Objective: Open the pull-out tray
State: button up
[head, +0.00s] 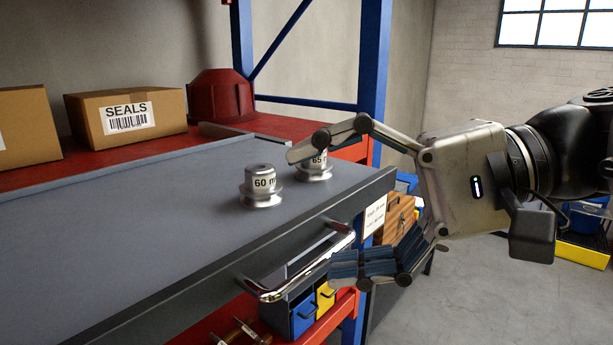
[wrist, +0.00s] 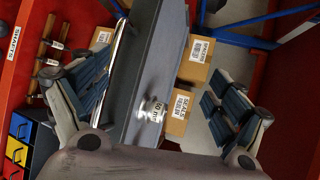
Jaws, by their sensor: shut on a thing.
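The pull-out tray (head: 150,215) is a grey, flat-topped drawer that stands out from the red shelf unit. Its bright metal bar handle (head: 265,292) is on the front; it also shows in the wrist view (wrist: 118,62). My gripper (head: 320,212) straddles the tray's front edge, one finger above the tray top and the other low, beside the handle's right end. The fingers are far apart, with the tray's front between them. Exact contact points are hidden. In the wrist view my gripper (wrist: 160,95) has the handle near its left finger.
A metal weight marked 60 (head: 262,187) stands on the tray. A second, marked 65 (head: 314,174), stands close by the upper finger, which partly hides it. A SEALS box (head: 126,118) and a red container (head: 220,95) stand behind. A blue upright (head: 375,80) is near my gripper.

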jog(key=d, duration=0.2)
jog(key=d+m+t, duration=0.1)
jog(key=d, duration=0.1)
jog(key=w+d+m+t, duration=0.1)
jog(key=shift+d, duration=0.4)
jog(key=c, duration=0.5)
jog(key=shift+s+d, duration=0.1)
jog(key=shift+d, duration=0.05)
jog(key=c, duration=0.5)
jog(key=shift+d, duration=0.25)
jog(key=c, duration=0.3)
jog(key=f+p+v, duration=0.1)
jog(key=p+v, duration=0.8)
jog(key=p, duration=0.3)
jog(key=shift+s+d+p, duration=0.15)
jog(key=shift+s+p, duration=0.1)
jog(key=shift+p, duration=0.05)
